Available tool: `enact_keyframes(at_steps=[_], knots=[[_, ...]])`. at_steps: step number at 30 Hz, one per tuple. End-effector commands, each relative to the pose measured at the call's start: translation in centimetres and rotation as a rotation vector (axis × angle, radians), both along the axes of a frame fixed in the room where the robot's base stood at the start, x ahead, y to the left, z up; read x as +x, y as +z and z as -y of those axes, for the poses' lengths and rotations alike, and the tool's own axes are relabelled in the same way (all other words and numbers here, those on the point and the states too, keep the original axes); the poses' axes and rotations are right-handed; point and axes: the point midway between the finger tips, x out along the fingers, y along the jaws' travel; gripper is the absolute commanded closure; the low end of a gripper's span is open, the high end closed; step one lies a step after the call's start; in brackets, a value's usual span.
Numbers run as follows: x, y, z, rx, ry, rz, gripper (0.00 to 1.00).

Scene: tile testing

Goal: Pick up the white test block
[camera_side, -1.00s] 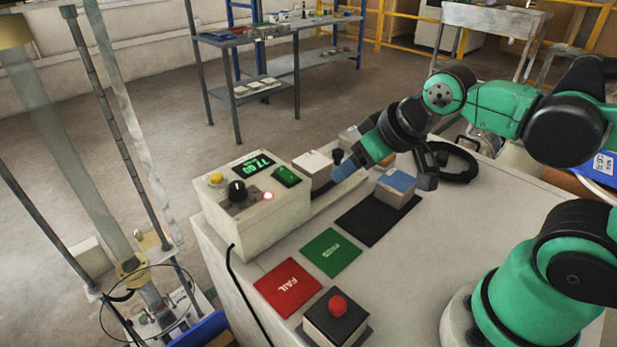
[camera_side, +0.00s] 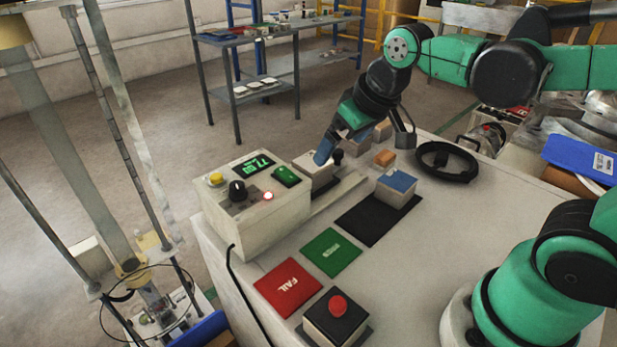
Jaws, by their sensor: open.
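A second pale block with a blue top (camera_side: 397,181) stands on the black mat (camera_side: 366,226).
The tester box (camera_side: 247,215) has a lit display and knobs. A green pad (camera_side: 330,252), red FAIL pad (camera_side: 288,287) and red button box (camera_side: 338,308) lie in front. An orange-topped block (camera_side: 385,158), tan blocks (camera_side: 383,130) and a black ring (camera_side: 447,162) stand behind.

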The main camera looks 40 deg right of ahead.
Motion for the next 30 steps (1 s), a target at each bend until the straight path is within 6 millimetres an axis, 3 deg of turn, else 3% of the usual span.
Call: enact_keyframes(at_steps=[7,15,23,30], knots=[[5.7,-0.6,1.8,-0.006,-0.004,-0.210,0.00],[10.2,-4.4,3.9,0.007,-0.002,-0.405,0.00],[11.3,-6.7,4.6,0.015,0.001,-0.472,0.00],[11.2,-9.9,4.6,0.015,0.001,-0.472,0.00]])
